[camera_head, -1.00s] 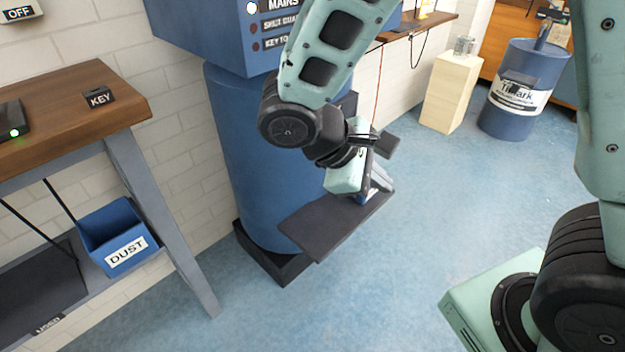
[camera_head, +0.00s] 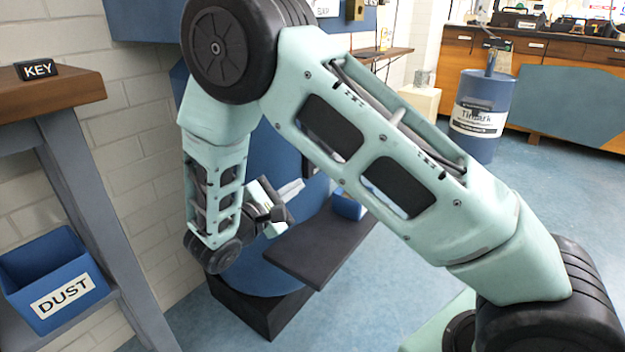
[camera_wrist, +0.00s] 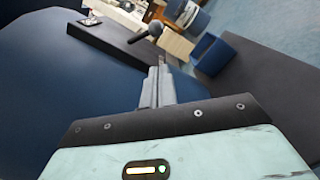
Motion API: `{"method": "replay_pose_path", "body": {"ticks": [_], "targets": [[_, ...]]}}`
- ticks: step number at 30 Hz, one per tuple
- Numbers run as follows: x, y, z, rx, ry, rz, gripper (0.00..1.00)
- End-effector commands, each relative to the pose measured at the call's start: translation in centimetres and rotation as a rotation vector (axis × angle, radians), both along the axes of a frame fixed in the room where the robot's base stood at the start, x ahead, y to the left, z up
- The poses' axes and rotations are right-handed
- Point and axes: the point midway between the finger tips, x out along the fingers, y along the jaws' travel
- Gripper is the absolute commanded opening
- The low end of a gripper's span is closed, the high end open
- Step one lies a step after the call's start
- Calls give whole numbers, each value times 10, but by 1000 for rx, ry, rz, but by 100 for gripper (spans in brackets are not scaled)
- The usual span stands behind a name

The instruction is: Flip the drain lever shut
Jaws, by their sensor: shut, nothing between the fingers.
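In the head view my gripper (camera_head: 300,187) is beside the blue cylinder (camera_head: 262,165), above the dark platform (camera_head: 315,245).
A small blue bin (camera_head: 348,206) stands on the platform and also shows in the wrist view (camera_wrist: 222,60). A workbench (camera_head: 55,95) with a DUST bin (camera_head: 50,280) is at left. A blue drum (camera_head: 482,110) stands far right. Floor (camera_head: 400,255) right of the platform is clear.

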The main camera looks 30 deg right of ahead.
Motion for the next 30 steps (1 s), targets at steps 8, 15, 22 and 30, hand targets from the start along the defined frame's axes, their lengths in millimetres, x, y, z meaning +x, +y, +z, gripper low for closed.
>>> {"method": "replay_pose_path", "body": {"ticks": [8,15,22,30], "targets": [[0,0,1,-1,0,1,0],[5,-18,-1,0,0,-4,0],[17,-58,0,0,0,-6,0],[28,-90,3,1,0,-2,0]]}}
